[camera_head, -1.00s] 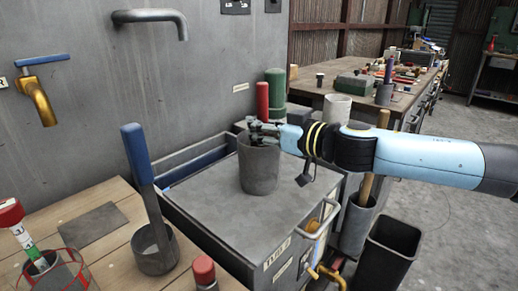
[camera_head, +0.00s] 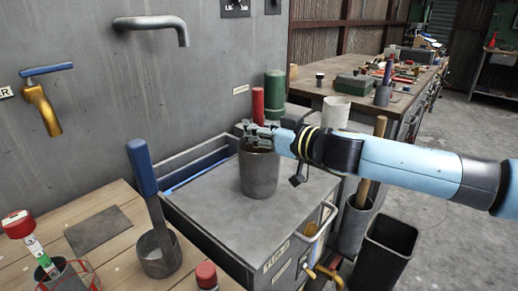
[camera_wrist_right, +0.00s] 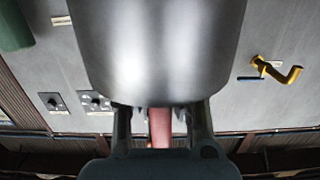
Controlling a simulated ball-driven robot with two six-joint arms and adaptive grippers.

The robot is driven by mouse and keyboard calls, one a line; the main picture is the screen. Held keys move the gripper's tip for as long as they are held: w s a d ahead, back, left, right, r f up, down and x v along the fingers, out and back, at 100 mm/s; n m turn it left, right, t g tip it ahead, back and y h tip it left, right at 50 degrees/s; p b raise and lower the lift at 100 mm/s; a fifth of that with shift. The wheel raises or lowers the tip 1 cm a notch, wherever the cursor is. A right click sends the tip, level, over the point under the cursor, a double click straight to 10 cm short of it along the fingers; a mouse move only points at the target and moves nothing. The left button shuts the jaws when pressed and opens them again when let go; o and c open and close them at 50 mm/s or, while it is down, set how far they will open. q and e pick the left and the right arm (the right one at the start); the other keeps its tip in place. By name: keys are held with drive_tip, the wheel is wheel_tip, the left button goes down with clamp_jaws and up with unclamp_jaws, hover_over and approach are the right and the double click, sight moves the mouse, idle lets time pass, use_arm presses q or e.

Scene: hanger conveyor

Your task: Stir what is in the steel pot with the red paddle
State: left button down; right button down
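The steel pot (camera_head: 259,174) stands upright on the grey cabinet top in the middle of the head view; its grey wall also fills the upper right wrist view (camera_wrist_right: 155,50). The red paddle's handle (camera_head: 257,103) stands up over the pot's rim, and its red shaft shows between the fingers in the right wrist view (camera_wrist_right: 160,128). Its lower end and the pot's contents are hidden. My right gripper (camera_head: 258,133) is shut on the red paddle, at the pot's rim. My left gripper is not in view.
A blue-handled tool (camera_head: 142,168) leans in a metal cup (camera_head: 158,258) on the wooden table at left. A green cylinder (camera_head: 274,94) stands behind the pot. A tap (camera_head: 42,108) and a spout (camera_head: 152,24) project from the wall. A black bin (camera_head: 385,250) stands at right.

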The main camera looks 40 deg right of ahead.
drive_tip(key=shift+s+b, duration=0.15)
drive_tip(key=shift+b, duration=0.15)
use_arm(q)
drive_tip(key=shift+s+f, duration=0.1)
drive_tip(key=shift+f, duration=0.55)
use_arm(e)
drive_tip(key=shift+a, duration=0.1)
drive_tip(key=shift+r, duration=0.1)
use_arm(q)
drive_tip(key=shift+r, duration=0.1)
